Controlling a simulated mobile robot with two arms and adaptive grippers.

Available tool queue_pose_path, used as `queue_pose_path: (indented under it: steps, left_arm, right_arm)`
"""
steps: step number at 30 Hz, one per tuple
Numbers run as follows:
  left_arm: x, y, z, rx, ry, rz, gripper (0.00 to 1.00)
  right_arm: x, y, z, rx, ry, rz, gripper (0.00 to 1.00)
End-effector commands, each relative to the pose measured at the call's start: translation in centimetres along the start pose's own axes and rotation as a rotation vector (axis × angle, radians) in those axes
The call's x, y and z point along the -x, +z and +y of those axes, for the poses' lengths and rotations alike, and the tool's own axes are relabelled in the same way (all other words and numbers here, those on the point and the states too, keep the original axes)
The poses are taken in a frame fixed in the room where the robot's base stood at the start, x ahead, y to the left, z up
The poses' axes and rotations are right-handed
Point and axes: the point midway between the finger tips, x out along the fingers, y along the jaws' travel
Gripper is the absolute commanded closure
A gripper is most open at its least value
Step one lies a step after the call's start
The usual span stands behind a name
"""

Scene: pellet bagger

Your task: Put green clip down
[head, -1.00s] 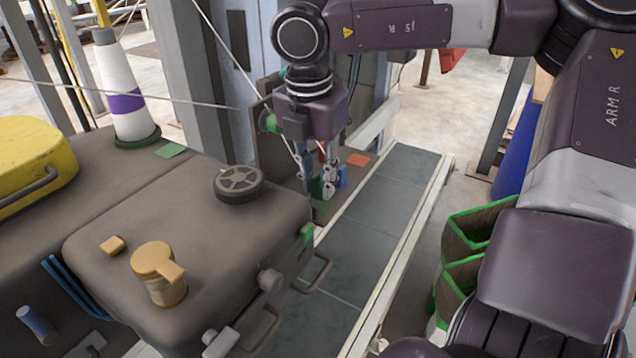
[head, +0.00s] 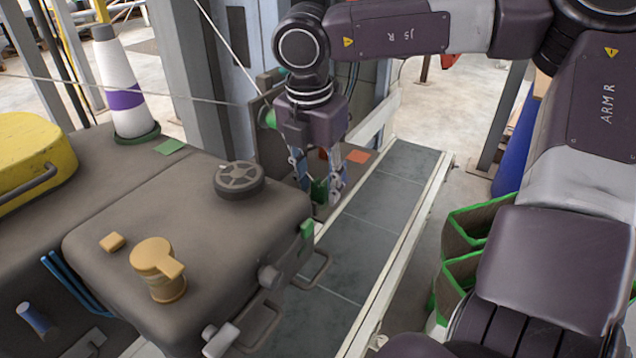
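My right gripper (head: 320,200) points down over a small brown shelf beside the conveyor, with its two fingers spread apart. A small green piece, which looks like the green clip (head: 319,190), shows between the fingers, low near the shelf surface. The fingers appear to stand apart from it on both sides, though contact is too small to tell. The right finger hides part of the area behind it. My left gripper is not in view.
An orange piece (head: 357,157) lies on the shelf behind the gripper. The grey conveyor (head: 385,205) runs alongside and is empty. A brown machine housing (head: 220,240) with a black knob (head: 239,178) fills the left front. Green-edged bags (head: 462,275) stand at right.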

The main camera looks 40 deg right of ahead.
Motion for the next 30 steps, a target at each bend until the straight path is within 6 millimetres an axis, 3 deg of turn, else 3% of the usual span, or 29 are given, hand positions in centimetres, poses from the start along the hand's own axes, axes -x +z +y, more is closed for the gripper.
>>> queue_pose_path:
  steps: [5,15,21,30]
  left_arm:
    - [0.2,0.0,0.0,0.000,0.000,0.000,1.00]
    - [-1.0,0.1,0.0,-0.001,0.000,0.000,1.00]
    - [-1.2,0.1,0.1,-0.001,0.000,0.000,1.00]
    - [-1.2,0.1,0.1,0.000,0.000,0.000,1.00]
  right_arm:
    - [1.0,0.1,0.1,-0.001,0.003,-0.003,0.63]
    - [8.3,0.1,0.1,-0.002,0.003,-0.005,0.63]
    - [11.3,0.0,0.1,0.000,0.001,-0.002,0.63]
    - [12.3,0.0,0.0,0.002,-0.001,0.001,0.63]
